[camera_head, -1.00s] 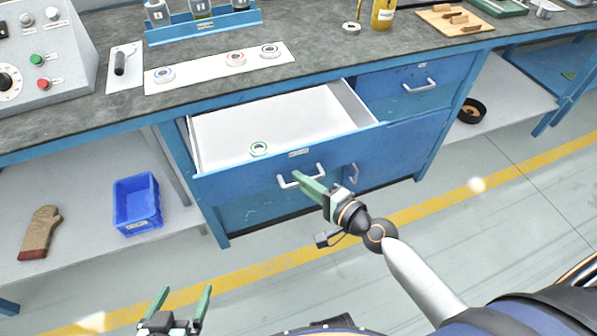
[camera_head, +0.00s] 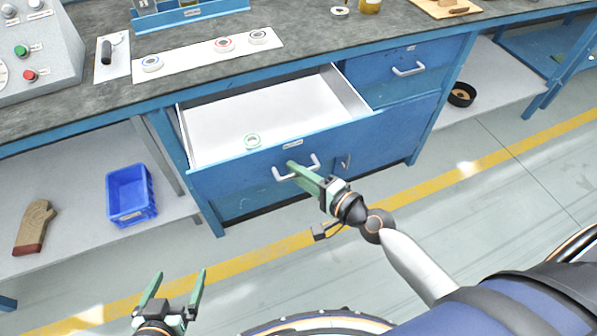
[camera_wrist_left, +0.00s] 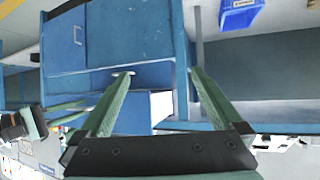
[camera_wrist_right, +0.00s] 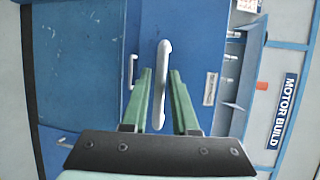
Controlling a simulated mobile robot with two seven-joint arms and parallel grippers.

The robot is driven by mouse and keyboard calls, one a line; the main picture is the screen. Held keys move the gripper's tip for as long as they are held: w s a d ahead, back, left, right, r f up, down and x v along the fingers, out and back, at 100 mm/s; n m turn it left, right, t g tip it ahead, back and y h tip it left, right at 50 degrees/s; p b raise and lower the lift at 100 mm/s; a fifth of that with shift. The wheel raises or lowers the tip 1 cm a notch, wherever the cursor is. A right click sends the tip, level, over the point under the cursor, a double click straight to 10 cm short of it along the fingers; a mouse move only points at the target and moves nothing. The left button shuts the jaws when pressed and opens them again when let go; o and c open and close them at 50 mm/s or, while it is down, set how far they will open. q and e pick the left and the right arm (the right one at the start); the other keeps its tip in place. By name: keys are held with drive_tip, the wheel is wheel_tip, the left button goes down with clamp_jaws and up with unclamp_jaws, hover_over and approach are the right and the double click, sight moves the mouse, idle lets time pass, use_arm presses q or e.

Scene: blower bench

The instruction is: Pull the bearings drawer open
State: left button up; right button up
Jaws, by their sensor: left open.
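The open drawer (camera_head: 225,116) stands well out from the blue bench, with a white interior. A green-ringed bearing (camera_head: 252,140) lies inside near its front. The label on the drawer front (camera_head: 235,164) is too small to read. My right gripper (camera_head: 291,166) is at the drawer's silver handle (camera_head: 277,174). In the right wrist view the handle bar (camera_wrist_right: 163,60) runs between its two close-set green fingers (camera_wrist_right: 159,75), and it appears shut on the bar. My left gripper (camera_head: 178,275) is open and empty, low in front of the bench; its fingers (camera_wrist_left: 160,75) are spread.
Another closed drawer (camera_head: 385,75) and a cupboard handle (camera_head: 346,161) are to the right. A blue bin (camera_head: 131,195) and a glove (camera_head: 33,227) lie on the lower left shelf. Several ringed parts lie on a white mat (camera_head: 190,56) on the benchtop. Floor in front is clear.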

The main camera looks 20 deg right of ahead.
drive_tip(key=shift+s, duration=0.1)
use_arm(q)
drive_tip(key=w+r+m+t+h+b, duration=0.1)
drive_tip(key=r+t, duration=0.3)
drive_tip(key=r, duration=0.6)
drive_tip(key=w+r+m+t+h+b, duration=0.2)
drive_tip(key=r+t, duration=0.3)
drive_tip(key=r, duration=0.6)
drive_tip(key=shift+w+d+m+h+b, duration=0.3)
drive_tip(key=shift+w+h+b, duration=0.2)
drive_tip(key=shift+w, duration=0.1)
use_arm(e)
drive_tip(key=v, duration=1.2)
drive_tip(key=shift+r, duration=0.15)
drive_tip(key=shift+s, duration=0.1)
